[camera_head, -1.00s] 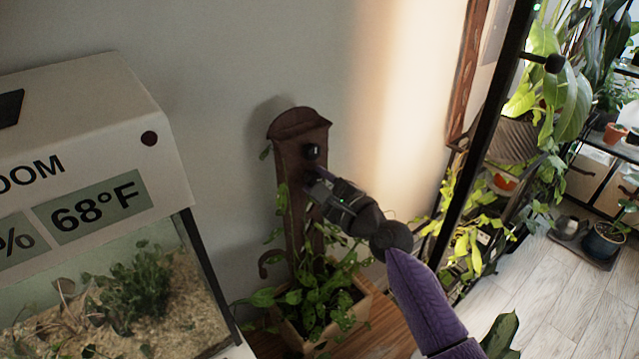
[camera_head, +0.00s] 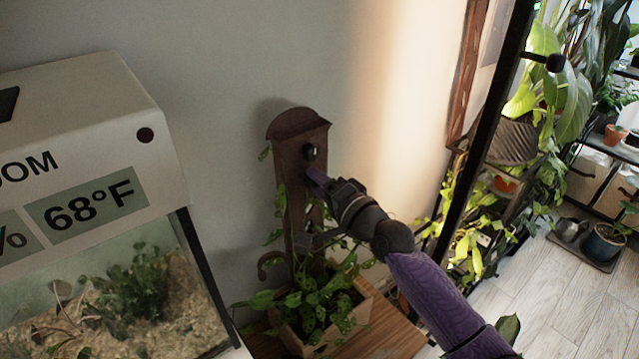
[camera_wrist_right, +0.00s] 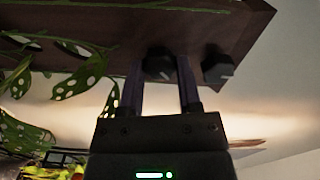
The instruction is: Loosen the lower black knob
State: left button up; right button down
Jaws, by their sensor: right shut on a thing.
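A brown post (camera_head: 292,185) with a curved top stands against the wall and carries two black knobs. The upper black knob (camera_head: 309,151) is bare in the head view. In the wrist view it is the knob (camera_wrist_right: 217,67) to the right of the fingers, apart from them. My right gripper (camera_head: 318,177) reaches the post just below the upper knob. In the wrist view my right gripper (camera_wrist_right: 162,78) is shut on the lower black knob (camera_wrist_right: 158,65), with a finger on each side. In the head view the gripper hides the lower knob. My left gripper is out of view.
A leafy plant in a planter box (camera_head: 357,318) surrounds the post's base, its leaves (camera_wrist_right: 90,78) close to the fingers. A terrarium (camera_head: 110,270) with a white hood stands at the left. A black-framed rack (camera_head: 490,150) of plants stands at the right.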

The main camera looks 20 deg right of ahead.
jog(key=shift+n+p, duration=0.65)
jog(key=shift+n, duration=3.85)
jog(key=shift+c, duration=1.4)
grip_release()
